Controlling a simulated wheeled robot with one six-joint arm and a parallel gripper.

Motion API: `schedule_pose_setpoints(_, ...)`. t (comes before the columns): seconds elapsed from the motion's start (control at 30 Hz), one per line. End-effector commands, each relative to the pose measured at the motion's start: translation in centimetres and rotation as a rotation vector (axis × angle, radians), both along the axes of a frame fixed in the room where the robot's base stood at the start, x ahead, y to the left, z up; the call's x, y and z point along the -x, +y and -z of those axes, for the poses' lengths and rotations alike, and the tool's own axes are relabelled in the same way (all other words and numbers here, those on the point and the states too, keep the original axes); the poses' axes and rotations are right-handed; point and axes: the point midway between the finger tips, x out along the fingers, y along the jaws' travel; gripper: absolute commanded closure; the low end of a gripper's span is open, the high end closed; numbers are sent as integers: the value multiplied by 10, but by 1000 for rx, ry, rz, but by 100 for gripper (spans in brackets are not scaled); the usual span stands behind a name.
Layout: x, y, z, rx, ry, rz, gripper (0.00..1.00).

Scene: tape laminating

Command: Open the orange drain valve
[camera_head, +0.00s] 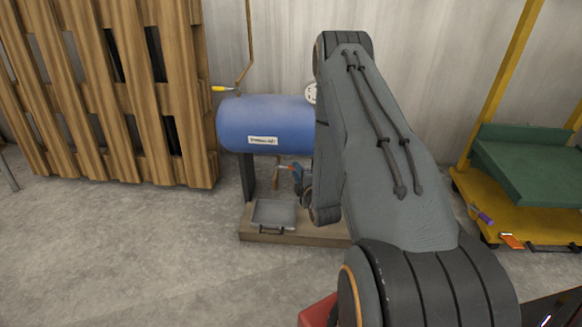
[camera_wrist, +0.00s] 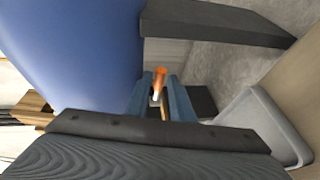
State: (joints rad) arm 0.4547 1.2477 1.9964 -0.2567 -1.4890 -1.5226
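The orange drain valve (camera_head: 284,167) is under the blue tank (camera_head: 262,115), at its lower right in the head view. In the wrist view the valve's orange handle (camera_wrist: 160,78) shows with a pale end, between the blue fingers of my gripper (camera_wrist: 160,88). The fingers stand apart with a gap around the handle. I cannot tell whether either one touches it. In the head view my gripper (camera_head: 297,174) is beside the valve on its right, partly hidden by my arm.
A grey metal tray (camera_head: 274,215) sits on the wooden base (camera_head: 290,238) below the valve. A dark tank leg (camera_wrist: 215,22) is close by in the wrist view. Wooden pallets (camera_head: 120,90) stand at left, a yellow cart (camera_head: 520,215) at right. The front floor is clear.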

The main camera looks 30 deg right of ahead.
Motion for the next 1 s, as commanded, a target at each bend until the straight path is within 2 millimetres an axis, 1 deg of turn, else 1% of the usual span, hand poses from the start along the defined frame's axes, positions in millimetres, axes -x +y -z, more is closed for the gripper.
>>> schedule_pose_setpoints(0.03, -12, -2, 3, 2, -5, -1, 79)
schedule_pose_setpoints(0.2, -41, -8, 9, 0, -3, 0, 79)
schedule_pose_setpoints(0.3, -53, -10, 11, 0, -2, 0, 79)
schedule_pose_setpoints(0.4, -62, -12, 12, 0, -2, 0, 79)
schedule_pose_setpoints(0.53, -67, -13, 12, -1, -1, 1, 79)
schedule_pose_setpoints(0.8, -68, -13, 12, -1, 0, 1, 79)
schedule_pose_setpoints(0.83, -68, -13, 12, -1, 0, 1, 82)
schedule_pose_setpoints(0.93, -68, -13, 12, -1, 0, 1, 99)
schedule_pose_setpoints(1.0, -68, -13, 12, -1, 0, 1, 100)
